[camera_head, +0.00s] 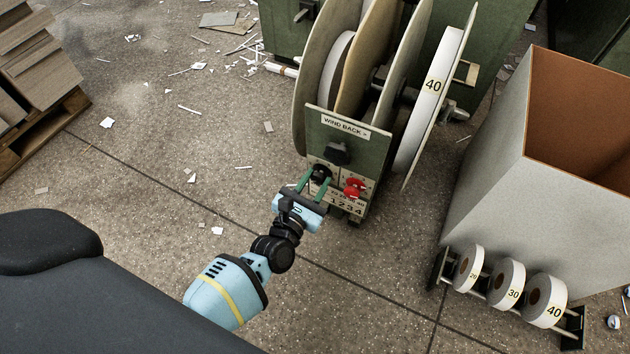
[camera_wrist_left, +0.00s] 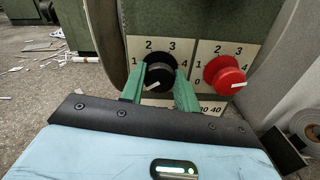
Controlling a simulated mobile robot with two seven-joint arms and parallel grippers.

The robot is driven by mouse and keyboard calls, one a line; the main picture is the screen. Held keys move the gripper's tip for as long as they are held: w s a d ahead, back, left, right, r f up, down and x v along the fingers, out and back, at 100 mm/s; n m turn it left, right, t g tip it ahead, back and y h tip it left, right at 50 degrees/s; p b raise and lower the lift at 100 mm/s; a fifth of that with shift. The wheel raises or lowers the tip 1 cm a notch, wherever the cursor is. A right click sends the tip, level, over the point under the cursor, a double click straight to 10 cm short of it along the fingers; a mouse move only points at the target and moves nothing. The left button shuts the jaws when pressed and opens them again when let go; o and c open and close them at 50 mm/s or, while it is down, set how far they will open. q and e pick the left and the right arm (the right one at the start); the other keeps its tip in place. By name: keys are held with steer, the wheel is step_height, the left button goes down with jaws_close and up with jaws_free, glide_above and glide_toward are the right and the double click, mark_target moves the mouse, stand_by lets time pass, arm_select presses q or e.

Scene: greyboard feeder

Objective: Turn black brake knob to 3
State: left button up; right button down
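The black brake knob (camera_head: 321,171) is on the lower left of the winder's green panel. In the left wrist view the black knob (camera_wrist_left: 158,74) has a white pointer aimed down-left. Around its dial I read 1, 2, 3 and 4; the lower-left mark is hidden by a finger. My left gripper (camera_head: 312,184) is at the panel. Its green fingers (camera_wrist_left: 159,88) are spread, one on each side of the knob, very close to it. I cannot tell whether they touch it. My right gripper is not in view.
A red knob (camera_head: 355,187) with its own dial sits just right of the black one. A larger black knob (camera_head: 338,153) is above, under a "WIND BACK" label. Large reels (camera_head: 430,95) stand behind. A grey bin (camera_head: 495,190) and a rack of rolls (camera_head: 513,284) are at right.

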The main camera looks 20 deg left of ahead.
arm_select(q)
steer(key=shift+c, duration=0.6)
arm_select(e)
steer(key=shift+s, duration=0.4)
